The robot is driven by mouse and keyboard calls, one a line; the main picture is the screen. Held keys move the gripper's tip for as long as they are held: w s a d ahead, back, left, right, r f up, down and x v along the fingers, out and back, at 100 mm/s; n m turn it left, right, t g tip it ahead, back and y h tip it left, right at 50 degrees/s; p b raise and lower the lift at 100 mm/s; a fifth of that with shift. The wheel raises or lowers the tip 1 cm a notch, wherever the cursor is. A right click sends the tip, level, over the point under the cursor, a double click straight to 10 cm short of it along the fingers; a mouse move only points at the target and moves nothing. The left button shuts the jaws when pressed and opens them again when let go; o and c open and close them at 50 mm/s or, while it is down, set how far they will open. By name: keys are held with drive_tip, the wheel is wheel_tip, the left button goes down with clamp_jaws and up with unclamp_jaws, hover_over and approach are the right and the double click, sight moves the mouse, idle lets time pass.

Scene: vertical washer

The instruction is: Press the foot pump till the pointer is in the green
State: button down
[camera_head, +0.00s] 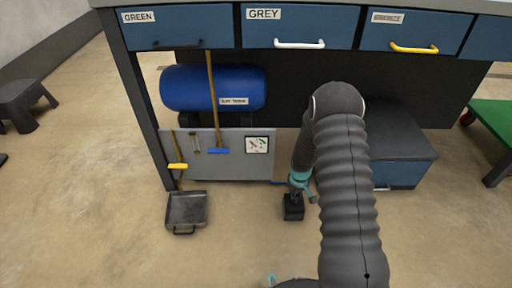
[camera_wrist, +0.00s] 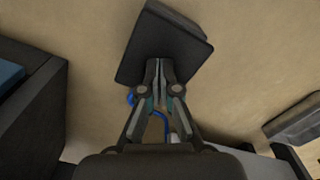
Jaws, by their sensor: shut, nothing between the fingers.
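The foot pump (camera_head: 293,211) is a small black block on the floor, right of the grey panel. In the wrist view its dark square pedal (camera_wrist: 150,45) fills the top middle. My gripper (camera_head: 296,193) points down at it; in the wrist view its shut, empty fingertips (camera_wrist: 158,64) overlap the pedal's near edge. I cannot tell whether they touch or press it. A blue hose (camera_wrist: 157,118) shows behind the fingers. A small white square (camera_head: 257,144) with red and green marks, perhaps the gauge, is on the grey panel; its pointer is too small to read.
A blue air tank (camera_head: 190,88) lies under the workbench (camera_head: 178,26). A broom, a small brush and a black dustpan (camera_head: 187,209) are by the grey panel (camera_head: 230,168). A dark-topped blue box (camera_head: 403,174) stands right of my arm.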

drive_tip(key=shift+f, duration=0.4)
drive_tip(key=shift+r+p, duration=1.15)
drive_tip(key=shift+r, duration=1.1)
idle(0.5)
drive_tip(key=shift+f, duration=0.1)
idle(0.5)
drive_tip(key=shift+f+b, duration=1.25)
drive_tip(key=shift+f, duration=0.95)
drive_tip(key=shift+r+p, duration=1.25)
drive_tip(key=shift+r, duration=1.05)
